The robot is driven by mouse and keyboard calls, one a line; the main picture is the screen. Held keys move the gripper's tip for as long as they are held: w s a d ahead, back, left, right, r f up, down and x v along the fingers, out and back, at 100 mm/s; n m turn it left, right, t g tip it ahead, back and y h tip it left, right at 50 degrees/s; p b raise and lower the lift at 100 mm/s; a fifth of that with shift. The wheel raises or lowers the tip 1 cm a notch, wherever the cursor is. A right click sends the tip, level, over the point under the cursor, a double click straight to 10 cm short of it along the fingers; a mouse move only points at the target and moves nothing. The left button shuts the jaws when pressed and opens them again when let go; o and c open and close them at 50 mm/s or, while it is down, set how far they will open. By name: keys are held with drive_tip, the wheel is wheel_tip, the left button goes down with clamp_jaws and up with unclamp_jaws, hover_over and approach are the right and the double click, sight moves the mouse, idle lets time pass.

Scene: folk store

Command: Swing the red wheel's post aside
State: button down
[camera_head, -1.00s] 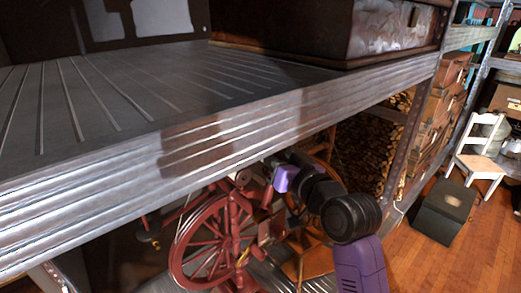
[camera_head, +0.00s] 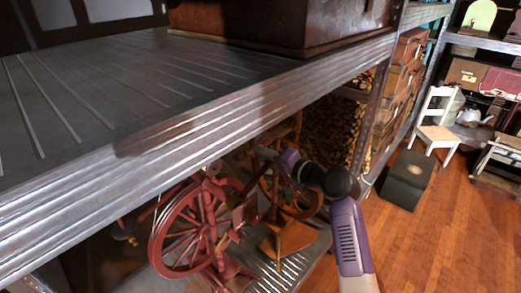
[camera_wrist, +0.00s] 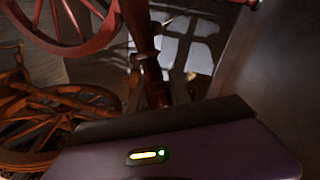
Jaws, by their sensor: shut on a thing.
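The red spinning wheel (camera_head: 158,238) stands on the lower shelf, under the upper shelf's beam, with its spoked wheel facing out. Its red post (camera_wrist: 142,30) runs down through the middle of the wrist view to my gripper's front edge. My gripper (camera_head: 265,154) reaches in under the beam, right of the red wheel. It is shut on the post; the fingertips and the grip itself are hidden. The gripper's purple body (camera_wrist: 200,150) fills the bottom of the wrist view.
A brown wooden spinning wheel (camera_head: 277,195) stands close on the right; it also shows at left in the wrist view (camera_wrist: 40,120). The metal shelf beam (camera_head: 200,145) runs just above. A dark chest (camera_head: 405,180) and a white chair (camera_head: 437,130) stand right. Open floor lies in front.

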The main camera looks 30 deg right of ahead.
drive_tip(key=shift+w+d+f+m, duration=0.15)
drive_tip(key=shift+f+m, duration=0.2)
drive_tip(key=shift+f, duration=0.2)
drive_tip(key=shift+s+d+f+m, duration=0.15)
drive_tip(key=shift+f+m, duration=0.2)
drive_tip(key=shift+f, duration=0.2)
drive_tip(key=shift+w+f, duration=0.1)
drive_tip(key=c, duration=1.2)
unclamp_jaws()
drive_tip(key=v, duration=0.7)
drive_tip(key=shift+s+d+b, duration=0.2)
drive_tip(key=shift+s+b, duration=0.1)
drive_tip(key=shift+s, duration=0.05)
